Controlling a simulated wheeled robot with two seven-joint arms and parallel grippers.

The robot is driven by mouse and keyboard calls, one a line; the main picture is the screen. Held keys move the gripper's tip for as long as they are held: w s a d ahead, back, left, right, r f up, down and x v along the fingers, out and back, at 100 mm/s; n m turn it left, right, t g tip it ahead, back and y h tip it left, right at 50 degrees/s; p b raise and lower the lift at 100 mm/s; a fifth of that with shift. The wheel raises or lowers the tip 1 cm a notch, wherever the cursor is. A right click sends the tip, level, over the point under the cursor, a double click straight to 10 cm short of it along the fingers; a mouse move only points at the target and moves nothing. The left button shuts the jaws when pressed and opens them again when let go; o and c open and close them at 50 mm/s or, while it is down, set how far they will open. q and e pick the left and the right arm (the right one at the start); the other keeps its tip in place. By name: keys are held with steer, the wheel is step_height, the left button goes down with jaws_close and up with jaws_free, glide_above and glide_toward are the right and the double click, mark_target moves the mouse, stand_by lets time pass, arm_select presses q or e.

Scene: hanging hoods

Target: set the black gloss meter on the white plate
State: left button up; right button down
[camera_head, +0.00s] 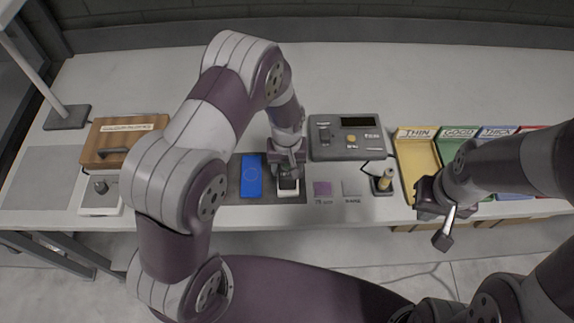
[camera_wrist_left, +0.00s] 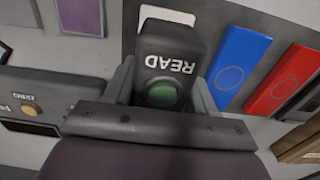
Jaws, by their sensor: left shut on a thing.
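The black gloss meter (camera_wrist_left: 172,52), with a READ label and a round green button, sits between the fingers of my left gripper (camera_wrist_left: 165,92) in the left wrist view. In the head view, my left gripper (camera_head: 287,168) is shut on the meter (camera_head: 288,183) and points down over the white plate (camera_head: 288,193). The meter covers most of the plate; a strip of the plate (camera_wrist_left: 168,14) shows past its end in the wrist view. I cannot tell whether meter and plate touch. My right gripper (camera_head: 436,208) hangs near the front edge; its jaw state is unclear.
A blue plate (camera_head: 251,176) lies just left of the white one. A red plate (camera_wrist_left: 284,79) lies beyond it. A grey console (camera_head: 346,138) stands to the right, with coloured trays (camera_head: 417,167) farther right. A wooden box (camera_head: 121,141) is at left.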

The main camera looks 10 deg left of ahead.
arm_select(q)
steer(key=shift+f, duration=0.45)
steer(key=o, duration=1.5)
steer(key=shift+b, duration=0.3)
